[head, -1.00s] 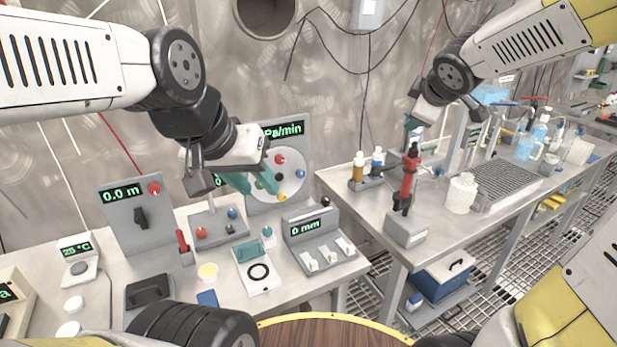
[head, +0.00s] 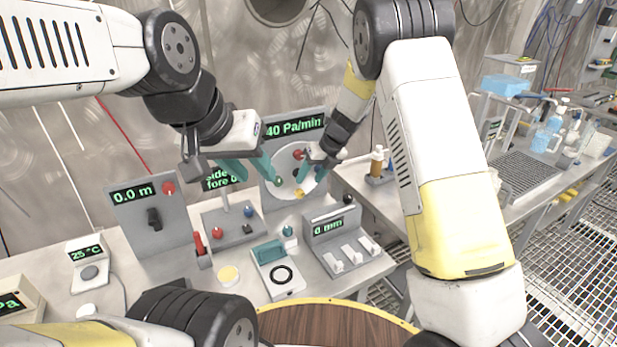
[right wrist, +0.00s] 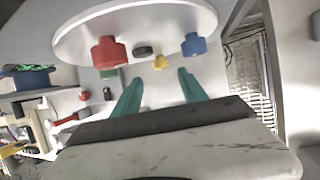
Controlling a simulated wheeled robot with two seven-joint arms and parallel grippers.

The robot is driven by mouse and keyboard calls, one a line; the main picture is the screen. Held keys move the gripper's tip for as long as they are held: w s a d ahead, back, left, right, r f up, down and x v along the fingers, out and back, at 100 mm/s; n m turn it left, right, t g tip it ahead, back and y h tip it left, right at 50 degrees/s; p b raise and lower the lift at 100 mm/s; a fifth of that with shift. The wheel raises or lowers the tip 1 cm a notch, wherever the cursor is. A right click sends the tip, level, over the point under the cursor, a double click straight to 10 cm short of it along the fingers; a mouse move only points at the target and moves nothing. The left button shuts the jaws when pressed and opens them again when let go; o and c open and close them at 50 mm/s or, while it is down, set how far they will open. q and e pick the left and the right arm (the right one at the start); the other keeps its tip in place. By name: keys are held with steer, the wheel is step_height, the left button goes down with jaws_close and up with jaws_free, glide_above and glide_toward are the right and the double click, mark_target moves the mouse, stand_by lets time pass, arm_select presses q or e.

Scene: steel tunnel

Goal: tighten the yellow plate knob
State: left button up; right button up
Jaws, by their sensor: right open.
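The yellow plate knob (head: 299,193) sits low on the round pale plate (head: 311,189) of the upright panel. In the right wrist view the yellow knob (right wrist: 160,62) lies just ahead of the gap between my teal fingertips, apart from both. My right gripper (head: 311,174) is open in front of the plate, and its fingers also show in the right wrist view (right wrist: 160,78). My left gripper (head: 262,181) looks open, with its teal fingers at the plate's left side. Whether it touches anything there I cannot tell.
Other plate knobs are close by: red (right wrist: 109,50), black (right wrist: 143,50) and blue (right wrist: 193,44). The panel's display (head: 296,125) reads 40 Pa/min. Below stand a switch box (head: 345,240) and a white box with a black ring (head: 281,276). My right arm covers part of the second bench.

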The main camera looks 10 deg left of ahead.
mark_target(302, 191)
steer(key=x, duration=0.7)
steer(key=shift+w+f, duration=0.15)
steer(key=shift+f, duration=0.2)
jaws_close()
